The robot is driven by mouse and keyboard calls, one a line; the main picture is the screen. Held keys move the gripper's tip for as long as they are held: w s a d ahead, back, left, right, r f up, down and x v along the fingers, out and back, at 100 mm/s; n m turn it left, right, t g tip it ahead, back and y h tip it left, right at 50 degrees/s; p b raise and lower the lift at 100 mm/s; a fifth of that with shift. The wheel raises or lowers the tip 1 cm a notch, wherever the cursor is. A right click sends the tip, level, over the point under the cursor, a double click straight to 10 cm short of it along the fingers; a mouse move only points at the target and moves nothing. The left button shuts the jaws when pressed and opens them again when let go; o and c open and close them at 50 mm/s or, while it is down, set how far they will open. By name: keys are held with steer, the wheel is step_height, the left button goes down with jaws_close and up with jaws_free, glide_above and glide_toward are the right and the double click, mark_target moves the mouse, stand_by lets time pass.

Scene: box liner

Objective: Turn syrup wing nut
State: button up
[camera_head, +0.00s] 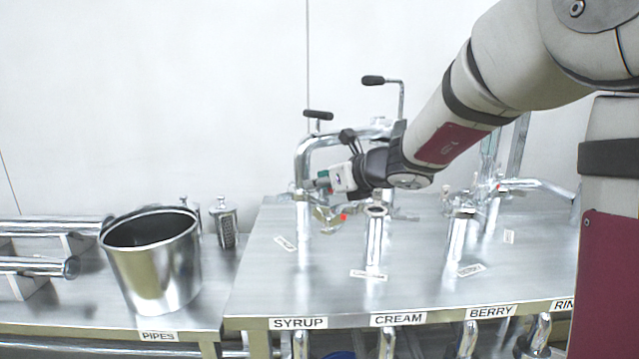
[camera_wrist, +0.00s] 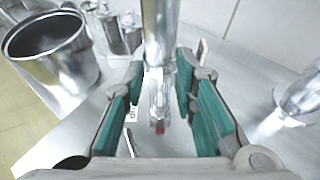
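The syrup pipe (camera_head: 302,240) is the upright shiny pipe behind the SYRUP label (camera_head: 299,323). In the wrist view, a vertical shiny pipe (camera_wrist: 160,30) with a thicker fitting runs between my finger pads. A small red-tipped part (camera_wrist: 158,127) shows low between the pads; a red spot beside a metal clamp-like part (camera_head: 326,215) also shows in the head view. I cannot make out the wing nut's wings clearly. My gripper (camera_head: 322,183) is near the upper part of the syrup pipe. Its green-padded fingers (camera_wrist: 163,72) are apart, with a gap on both sides of the fitting.
A metal bucket (camera_head: 152,265) stands at left on the PIPES table, with small canisters (camera_head: 224,225) behind it. The cream pipe (camera_head: 375,240) stands close in front of my wrist. The berry pipe (camera_head: 458,235) is farther right. A bent pipe with black handles (camera_head: 318,115) rises behind my gripper.

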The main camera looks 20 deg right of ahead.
jaws_close()
